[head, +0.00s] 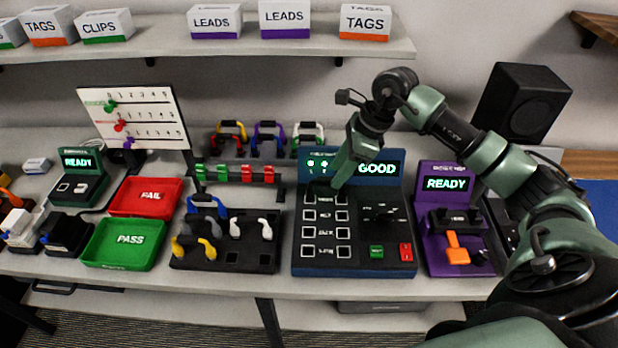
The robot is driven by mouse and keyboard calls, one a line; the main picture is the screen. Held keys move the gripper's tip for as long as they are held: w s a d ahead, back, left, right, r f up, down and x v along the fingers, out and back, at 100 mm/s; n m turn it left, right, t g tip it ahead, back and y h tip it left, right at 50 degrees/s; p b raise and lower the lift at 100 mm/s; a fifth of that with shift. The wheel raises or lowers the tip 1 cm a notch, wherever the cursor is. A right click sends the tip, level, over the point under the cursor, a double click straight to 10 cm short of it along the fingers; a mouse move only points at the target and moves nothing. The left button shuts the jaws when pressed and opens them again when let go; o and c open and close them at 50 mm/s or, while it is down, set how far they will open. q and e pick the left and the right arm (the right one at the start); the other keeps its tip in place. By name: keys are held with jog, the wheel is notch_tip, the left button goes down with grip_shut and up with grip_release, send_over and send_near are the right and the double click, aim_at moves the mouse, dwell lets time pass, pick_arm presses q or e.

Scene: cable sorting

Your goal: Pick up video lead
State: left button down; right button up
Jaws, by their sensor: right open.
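No lead carries a label I can read as video, so I cannot tell which one it is. Short leads hang at the back rack: a red and yellow one (228,127), a purple one (269,128) and a white one (308,128). A blue lead (206,201), a yellow lead (207,248) and a white lead (264,227) are on the black holder (232,261). My right gripper (321,187) is open at the upper left of the blue tester (353,268), whose screen reads GOOD. Its fingertips are dark and hard to make out. My left gripper is out of view.
A red FAIL tray (120,209) and a green PASS tray (95,257) stand left of the holder. A purple unit (429,220) reading READY stands right of the tester. A shelf (150,45) with labelled boxes runs above. My right arm spans the right side.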

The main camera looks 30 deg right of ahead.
aim_at(329, 179)
jog(key=shift+w+a+f, duration=0.2)
jog(key=shift+w, duration=0.25)
jog(key=shift+w+a+f, duration=0.15)
jog(key=shift+w+a, duration=0.05)
jog(key=shift+w, duration=0.2)
jog(key=f+p, duration=0.1)
jog(key=a+f+p, duration=0.1)
jog(key=f, duration=0.1)
jog(key=shift+s+p, duration=0.2)
jog(key=shift+p, duration=0.2)
jog(key=x, duration=0.1)
jog(key=p+x, duration=0.1)
jog(key=x, duration=0.1)
jog(key=shift+w+f, duration=0.2)
jog(key=shift+w, duration=0.2)
jog(key=shift+a+f, duration=0.1)
jog(key=shift+s, duration=0.1)
jog(key=shift+c, duration=0.3)
grip_shut()
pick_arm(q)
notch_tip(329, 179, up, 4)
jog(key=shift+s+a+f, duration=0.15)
